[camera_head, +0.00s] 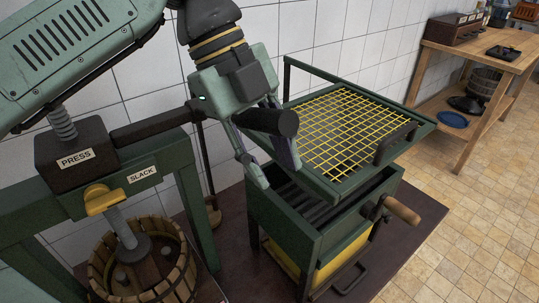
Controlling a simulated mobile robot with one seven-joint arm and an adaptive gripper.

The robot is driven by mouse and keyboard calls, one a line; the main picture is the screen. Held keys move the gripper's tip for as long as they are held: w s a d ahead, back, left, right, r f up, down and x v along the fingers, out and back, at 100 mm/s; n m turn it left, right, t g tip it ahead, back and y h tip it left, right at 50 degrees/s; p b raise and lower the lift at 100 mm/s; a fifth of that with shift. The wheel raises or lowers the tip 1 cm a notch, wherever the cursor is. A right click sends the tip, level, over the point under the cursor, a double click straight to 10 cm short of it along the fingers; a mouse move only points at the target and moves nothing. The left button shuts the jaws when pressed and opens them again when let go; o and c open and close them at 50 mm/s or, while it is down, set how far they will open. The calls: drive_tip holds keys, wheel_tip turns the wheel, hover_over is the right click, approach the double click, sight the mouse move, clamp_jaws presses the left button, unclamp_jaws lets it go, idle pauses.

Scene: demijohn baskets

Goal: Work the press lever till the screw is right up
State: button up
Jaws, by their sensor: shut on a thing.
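The press stands at the left, a green frame (50,217) with a dark block (68,163) labelled PRESS. A steel screw (119,224) runs down from it to a round foot inside a slatted wooden basket (181,287); a short threaded length shows above the block. The dark press lever (152,127) reaches right from the block. My gripper (257,158) is shut on the lever's thick dark grip (283,122), whose end sticks out between the fingers. A yellow catch (104,201) sits on the crossbeam beside a SLACK label (142,173).
A green crusher (284,219) with a yellow grid (345,131) and a wooden-handled crank (402,209) stands close to the right of my gripper. White tiled wall lies close behind. A wooden bench (479,52) stands far right, with open floor before it.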

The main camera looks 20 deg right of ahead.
clamp_jaws()
drive_tip(key=shift+f, duration=0.1)
idle(0.4)
drive_tip(key=o, duration=0.5)
unclamp_jaws()
drive_tip(key=shift+s+a, duration=0.1)
drive_tip(key=shift+a, duration=0.15)
